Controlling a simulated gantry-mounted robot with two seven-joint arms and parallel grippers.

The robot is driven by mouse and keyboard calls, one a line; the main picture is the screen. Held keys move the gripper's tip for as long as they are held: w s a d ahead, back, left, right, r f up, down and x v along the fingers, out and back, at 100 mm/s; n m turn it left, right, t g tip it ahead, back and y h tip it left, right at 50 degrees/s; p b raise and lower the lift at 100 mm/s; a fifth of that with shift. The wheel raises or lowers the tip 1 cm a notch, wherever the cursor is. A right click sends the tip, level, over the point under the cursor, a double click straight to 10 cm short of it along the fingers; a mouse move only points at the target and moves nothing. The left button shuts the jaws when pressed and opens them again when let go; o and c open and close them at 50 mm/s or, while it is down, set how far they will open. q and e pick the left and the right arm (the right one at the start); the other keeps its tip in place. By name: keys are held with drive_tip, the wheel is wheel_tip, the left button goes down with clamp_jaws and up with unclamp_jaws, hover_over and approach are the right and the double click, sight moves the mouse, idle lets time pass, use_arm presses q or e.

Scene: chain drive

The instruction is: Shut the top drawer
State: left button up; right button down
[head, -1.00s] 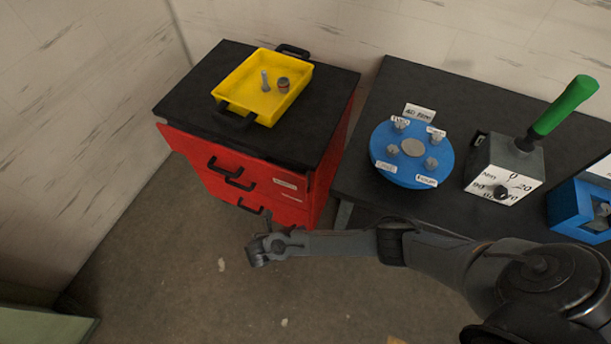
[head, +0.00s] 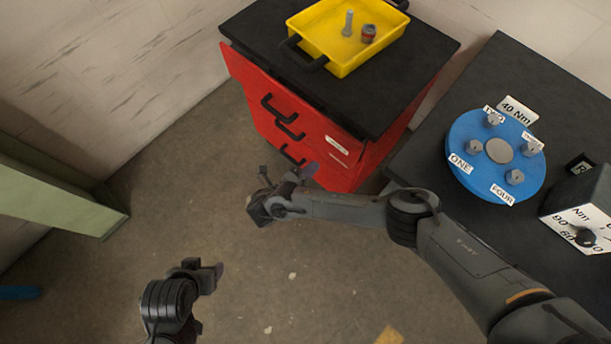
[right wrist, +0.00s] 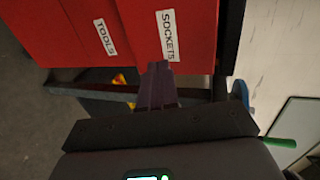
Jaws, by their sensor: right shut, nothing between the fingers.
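The red cabinet (head: 395,150) has a black top and stands at the upper middle of the head view. Its top drawer (head: 250,83) has a black handle (head: 280,108), and its front seems to stand out a little past the drawer below. In the right wrist view the drawer labelled SOCKETS (right wrist: 195,35) lies nearest the black top, beside the one labelled TOOLS (right wrist: 85,25). My right gripper (head: 306,172) is shut and empty, in front of the lower drawers; its fingers (right wrist: 158,75) overlap the SOCKETS front in the wrist view; contact is unclear. My left gripper (head: 212,273) is low in the head view, away from the cabinet; its jaw opening is unclear.
A yellow tray (head: 340,62) with a bolt and a small cylindrical part sits on the cabinet. The dark table (head: 480,90) to the right holds a blue disc (head: 465,125) with bolts and a grey box. A green beam (head: 60,195) stands at left.

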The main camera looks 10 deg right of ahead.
sight(337, 146)
drive_tip(key=b+x, duration=0.6)
drive_tip(key=x, duration=0.1)
drive_tip(key=shift+w+d+b, duration=0.2)
drive_tip(key=shift+d+b, duration=0.1)
drive_tip(key=shift+d, duration=0.1)
drive_tip(key=shift+w+d+r+b, duration=0.15)
drive_tip(key=shift+w+d+b, duration=0.15)
drive_tip(key=shift+w+d, duration=0.2)
drive_tip(key=shift+d, duration=0.1)
